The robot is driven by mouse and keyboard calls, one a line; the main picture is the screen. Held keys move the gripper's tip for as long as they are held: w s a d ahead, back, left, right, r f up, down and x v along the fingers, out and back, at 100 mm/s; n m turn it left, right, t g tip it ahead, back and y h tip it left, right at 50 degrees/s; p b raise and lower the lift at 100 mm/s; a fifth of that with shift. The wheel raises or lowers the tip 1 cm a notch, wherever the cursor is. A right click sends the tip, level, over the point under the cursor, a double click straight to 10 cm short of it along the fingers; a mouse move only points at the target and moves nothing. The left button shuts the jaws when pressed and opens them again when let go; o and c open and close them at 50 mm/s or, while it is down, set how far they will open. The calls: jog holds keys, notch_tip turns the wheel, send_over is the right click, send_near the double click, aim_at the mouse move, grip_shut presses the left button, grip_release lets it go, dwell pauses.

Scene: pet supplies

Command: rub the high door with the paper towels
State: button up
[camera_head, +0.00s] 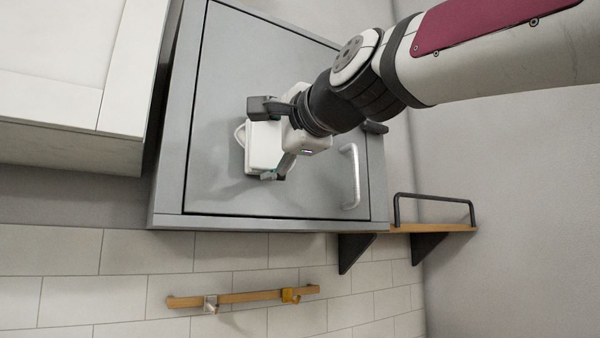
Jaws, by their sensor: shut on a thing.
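The high door (224,80) is the flat grey front of a wall cabinet, with a pale curved handle (351,177) near its right edge. It looks shut. My gripper (266,142) is in front of the door's middle, left of the handle. It is shut on a white, box-like bundle (262,158), which looks like the paper towels. A white loop sticks out at its left side. The bundle is at or very near the door surface; I cannot tell whether it touches. My arm comes in from the upper right and hides the door's upper right part.
A white cabinet (62,101) stands close on the left. Below are a white tiled wall and a wooden rail (245,297) with small hooks. A wooden shelf (432,228) with black brackets and a black rail is at the lower right. The grey wall at right is bare.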

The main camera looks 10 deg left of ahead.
aim_at(233, 144)
jog(key=w+d+b, duration=0.4)
jog(key=d, duration=0.1)
jog(key=shift+w+d, duration=0.15)
jog(key=shift+d, duration=0.05)
dwell(0.5)
jog(key=shift+a, duration=0.15)
jog(key=shift+s+a+p, duration=0.95)
jog(key=shift+a+p, duration=0.2)
jog(key=shift+a, duration=0.05)
jog(key=shift+s+a+p, duration=0.95)
jog(key=shift+a+p, duration=0.2)
jog(key=shift+s+a+p, duration=0.5)
jog(key=shift+a+p, duration=0.3)
jog(key=shift+p, duration=0.05)
jog(key=shift+s+a+p, duration=1.25)
jog(key=shift+a+p, duration=0.3)
jog(key=shift+p, duration=0.5)
